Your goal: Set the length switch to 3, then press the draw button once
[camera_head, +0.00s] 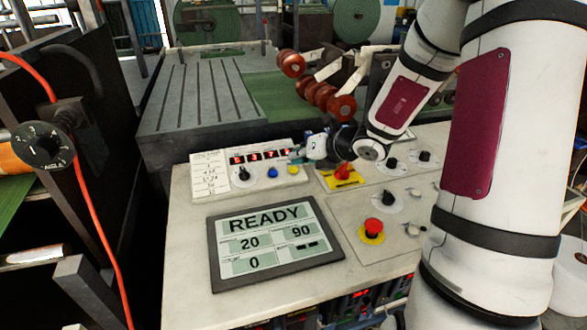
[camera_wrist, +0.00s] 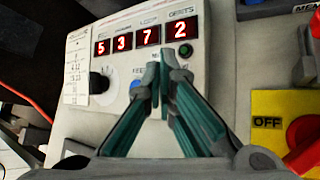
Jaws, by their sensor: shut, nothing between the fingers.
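A small black selector knob (camera_head: 243,174) is on the white panel under the red digits; it also shows in the wrist view (camera_wrist: 98,83). Its pointer setting is too small to read. Right of it are a blue button (camera_head: 272,172) and a yellow button (camera_head: 293,169). The blue button (camera_wrist: 136,87) shows left of my fingers in the wrist view; the yellow one is hidden there. I cannot read which is the draw button. My gripper (camera_wrist: 158,76) is shut and empty; in the head view (camera_head: 298,155) it is near the yellow button. Contact cannot be told.
The red display (camera_wrist: 143,38) reads 5 3 7 2. A screen (camera_head: 275,240) reads READY, 20, 90, 0. A red handle on a yellow plate (camera_head: 343,176) and a red stop button (camera_head: 373,227) stand to the right. A numbered black dial (camera_head: 43,146) is far left.

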